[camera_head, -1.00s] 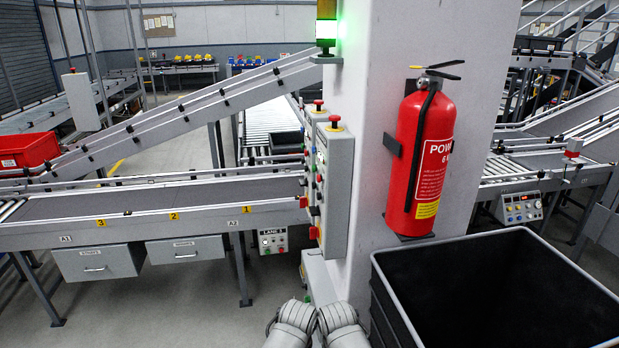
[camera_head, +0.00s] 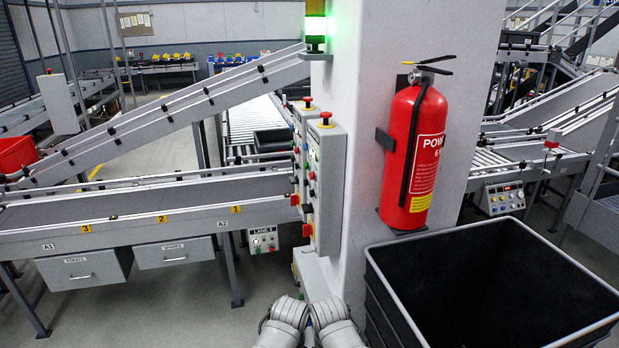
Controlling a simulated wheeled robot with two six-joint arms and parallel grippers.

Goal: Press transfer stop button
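Grey control boxes are mounted on the left side of the pale pillar (camera_head: 366,170). More coloured buttons face left, seen edge-on, with a red one (camera_head: 307,230) low down. A small panel marked LANE (camera_head: 263,240) stands below the conveyor. I cannot read which button is the transfer stop. Two grey parts of my arms show at the bottom centre; neither gripper is in view.
A red fire extinguisher (camera_head: 414,155) hangs on the pillar's front. A black open bin (camera_head: 400,300) stands at the lower right. A conveyor (camera_head: 150,215) with drawers runs left. Another panel (camera_head: 503,199) sits at the right conveyor. Floor (camera_head: 180,310) is clear at lower left.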

